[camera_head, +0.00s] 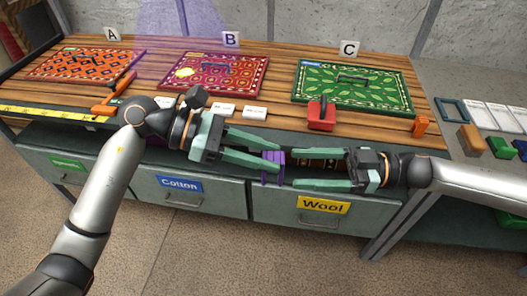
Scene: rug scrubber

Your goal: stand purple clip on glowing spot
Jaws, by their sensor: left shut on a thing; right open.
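The purple clip (272,172) is upright in front of the table edge, above the drawers. My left gripper (274,156) is shut on it from the left. My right gripper (292,169) is open just to the right of the clip, its fingers pointing at it; whether they touch it I cannot tell. A faint purple beam (183,22) shows behind and above that rug.
An orange rug (75,64) lies under sign A and a green rug (345,92) under sign C. A red clip (321,116), an orange clip (421,126) and white cards (224,109) sit near the table's front. A yellow ruler (45,113) runs along the left edge.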

